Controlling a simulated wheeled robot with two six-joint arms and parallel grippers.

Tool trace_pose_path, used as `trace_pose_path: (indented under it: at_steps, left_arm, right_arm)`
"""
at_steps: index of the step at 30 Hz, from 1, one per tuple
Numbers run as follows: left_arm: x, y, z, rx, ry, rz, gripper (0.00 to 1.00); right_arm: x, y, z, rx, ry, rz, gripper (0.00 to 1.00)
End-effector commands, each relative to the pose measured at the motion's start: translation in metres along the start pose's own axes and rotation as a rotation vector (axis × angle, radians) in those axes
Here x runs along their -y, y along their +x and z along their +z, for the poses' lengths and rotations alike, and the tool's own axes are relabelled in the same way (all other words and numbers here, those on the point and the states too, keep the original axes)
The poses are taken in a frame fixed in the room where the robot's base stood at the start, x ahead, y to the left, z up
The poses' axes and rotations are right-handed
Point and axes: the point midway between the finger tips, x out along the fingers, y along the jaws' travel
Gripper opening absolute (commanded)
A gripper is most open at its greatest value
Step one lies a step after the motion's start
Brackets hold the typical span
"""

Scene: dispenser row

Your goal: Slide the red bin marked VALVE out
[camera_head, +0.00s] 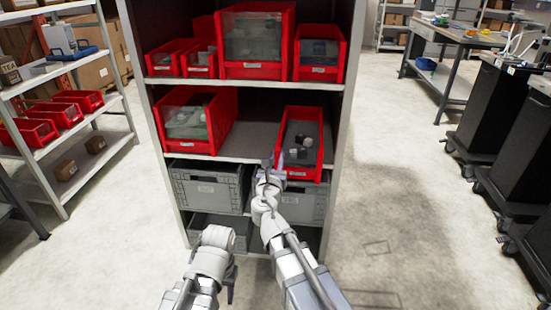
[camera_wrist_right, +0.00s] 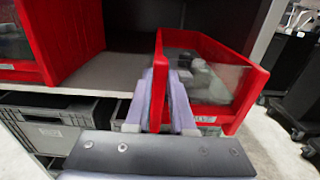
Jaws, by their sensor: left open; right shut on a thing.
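A red bin (camera_head: 302,150) with grey and dark parts inside stands at the right of the middle shelf. Its front juts past the shelf edge. Its front label is too small to read. My right gripper (camera_head: 273,161) is at its left front corner. In the right wrist view, the fingers (camera_wrist_right: 168,100) are shut on the left wall of this red bin (camera_wrist_right: 215,115), near the front. My left gripper (camera_head: 231,278) is low in front of the rack, open and apart from everything; its fingers are partly hidden by the arm.
Another red bin (camera_head: 197,118) stands to the left on the same shelf (camera_head: 252,140), with a gap between. Grey crates (camera_head: 207,186) sit below. Several red bins fill the shelf above. The rack's right upright (camera_head: 343,120) is close to the bin. The floor in front is clear.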

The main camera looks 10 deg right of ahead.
Motion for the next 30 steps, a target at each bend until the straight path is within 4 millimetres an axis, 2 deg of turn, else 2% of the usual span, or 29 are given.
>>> trace_pose_path:
  at_steps: [4,5,14,23,30]
  left_arm:
    - [0.0,0.0,0.0,0.0,0.0,0.0,0.5]
    - [0.0,0.0,0.0,0.0,0.0,0.0,0.5]
    - [0.0,0.0,0.0,0.0,0.0,0.0,0.5]
    - [0.0,0.0,0.0,0.0,0.0,0.0,0.5]
    - [0.0,0.0,0.0,0.0,0.0,0.0,0.5]
  right_arm:
    - [0.0,0.0,0.0,0.0,0.0,-0.001,0.0]
    - [0.0,0.0,0.0,0.0,0.0,-0.001,0.24]
    - [0.0,0.0,0.0,0.0,0.0,0.0,0.57]
    - [0.001,-0.001,0.0,0.0,-0.001,0.0,0.57]
    - [0.008,-0.016,0.0,0.0,0.0,-0.002,0.57]
